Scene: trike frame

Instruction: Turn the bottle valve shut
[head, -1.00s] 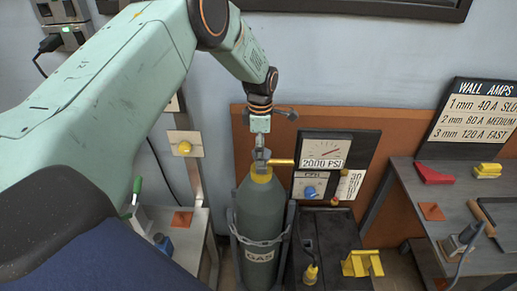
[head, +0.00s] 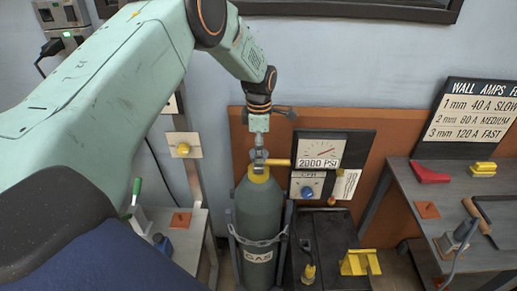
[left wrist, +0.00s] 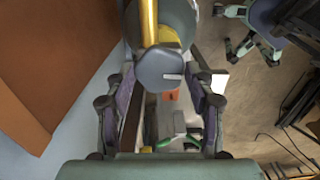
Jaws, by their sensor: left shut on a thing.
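The gas bottle (head: 259,212) is a grey-green cylinder standing upright, with a yellow collar at its neck. Its grey valve (head: 260,157) is on top, with a brass outlet pointing right. My left gripper (head: 258,145) comes down from above and is shut on the valve. My right gripper is in neither view.
A gauge board (head: 333,150) reading 2000 PSI stands close right of the valve. A grey workbench (head: 440,215) with tools is at the right, and a small bench is at the left. The wall is close behind.

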